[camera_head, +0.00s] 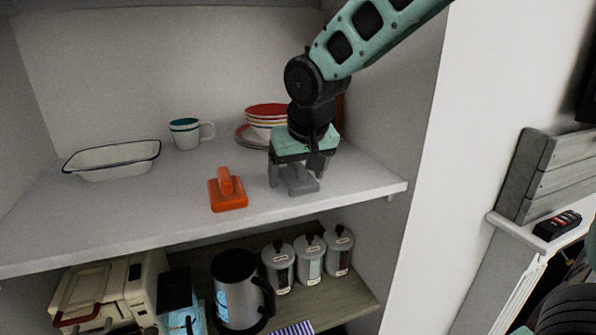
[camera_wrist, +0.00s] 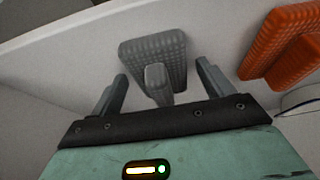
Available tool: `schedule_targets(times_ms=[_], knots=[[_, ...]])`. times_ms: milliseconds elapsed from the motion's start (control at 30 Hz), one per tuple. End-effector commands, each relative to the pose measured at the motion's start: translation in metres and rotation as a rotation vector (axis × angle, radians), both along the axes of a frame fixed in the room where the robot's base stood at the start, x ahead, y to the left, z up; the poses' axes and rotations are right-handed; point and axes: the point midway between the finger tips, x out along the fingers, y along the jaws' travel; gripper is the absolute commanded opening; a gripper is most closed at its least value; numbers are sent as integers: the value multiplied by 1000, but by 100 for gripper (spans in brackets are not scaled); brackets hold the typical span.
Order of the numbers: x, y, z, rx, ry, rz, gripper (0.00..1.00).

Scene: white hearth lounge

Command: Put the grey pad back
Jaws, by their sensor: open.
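The grey pad (camera_head: 302,184) lies on the white upper shelf, near its right front edge, with its upright handle pointing up. In the wrist view the grey pad (camera_wrist: 152,50) shows its ribbed base, and its handle stands between my fingers. My gripper (camera_head: 296,178) is open and points down over the pad, with one finger on each side of the handle. In the wrist view my gripper (camera_wrist: 162,88) shows gaps between both fingers and the handle. My gripper hides part of the pad in the head view.
An orange pad (camera_head: 228,196) of the same shape stands left of the grey one. A white dish (camera_head: 113,161), a mug (camera_head: 185,135) and stacked bowls (camera_head: 266,114) stand further back on the shelf (camera_head: 130,215). Canisters (camera_head: 309,262) fill part of the shelf below.

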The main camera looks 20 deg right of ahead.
Motion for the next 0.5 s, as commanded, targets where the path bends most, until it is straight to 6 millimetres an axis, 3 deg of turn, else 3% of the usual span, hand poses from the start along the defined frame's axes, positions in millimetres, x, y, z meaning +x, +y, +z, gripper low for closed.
schedule_targets(times_ms=[233, 500], knots=[[-4, 0, 14, 2, -5, 1, 80], [-25, 0, 65, 2, -6, 0, 80]])
